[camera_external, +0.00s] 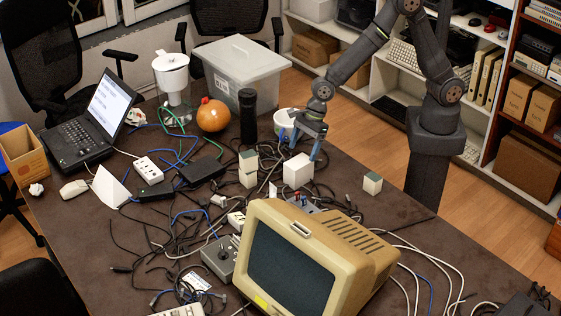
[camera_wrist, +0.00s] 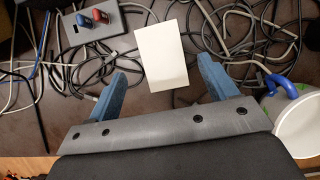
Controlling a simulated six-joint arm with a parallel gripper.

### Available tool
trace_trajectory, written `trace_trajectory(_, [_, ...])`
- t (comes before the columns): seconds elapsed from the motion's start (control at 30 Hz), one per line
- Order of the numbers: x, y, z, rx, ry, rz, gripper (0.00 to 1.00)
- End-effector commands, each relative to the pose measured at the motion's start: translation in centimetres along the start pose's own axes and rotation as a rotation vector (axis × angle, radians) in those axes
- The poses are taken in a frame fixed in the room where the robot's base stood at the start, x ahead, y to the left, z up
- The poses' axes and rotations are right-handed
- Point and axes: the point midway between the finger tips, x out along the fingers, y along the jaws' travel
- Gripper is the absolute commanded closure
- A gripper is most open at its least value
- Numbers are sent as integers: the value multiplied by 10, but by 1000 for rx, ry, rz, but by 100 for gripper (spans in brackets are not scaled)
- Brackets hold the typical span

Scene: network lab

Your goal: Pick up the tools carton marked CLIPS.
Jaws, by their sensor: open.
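A plain white carton (camera_external: 298,170) stands on the dark table, just below my gripper (camera_external: 304,150). In the wrist view the white carton (camera_wrist: 162,54) shows a blank top face, ahead of and between my two blue fingers (camera_wrist: 163,80). The fingers are spread apart and hold nothing. A similar small carton (camera_external: 372,183) stands near the right table edge. No CLIPS marking can be read on any carton.
A beige monitor (camera_external: 330,255) stands in front of the white carton. A grey box with red and blue knobs (camera_wrist: 98,38) lies close to my left finger. A white cup with a blue handle (camera_wrist: 300,122) is at the right. Loose cables cover the table around.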

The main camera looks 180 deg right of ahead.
Motion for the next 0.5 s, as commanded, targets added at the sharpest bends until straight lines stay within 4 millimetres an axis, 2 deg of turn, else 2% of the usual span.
trace_trajectory(0.1, [19,0,-1,0,3,1,22])
trace_trajectory(0.4, [37,0,-1,-1,1,0,22])
trace_trajectory(0.5, [49,-1,-5,1,4,1,22])
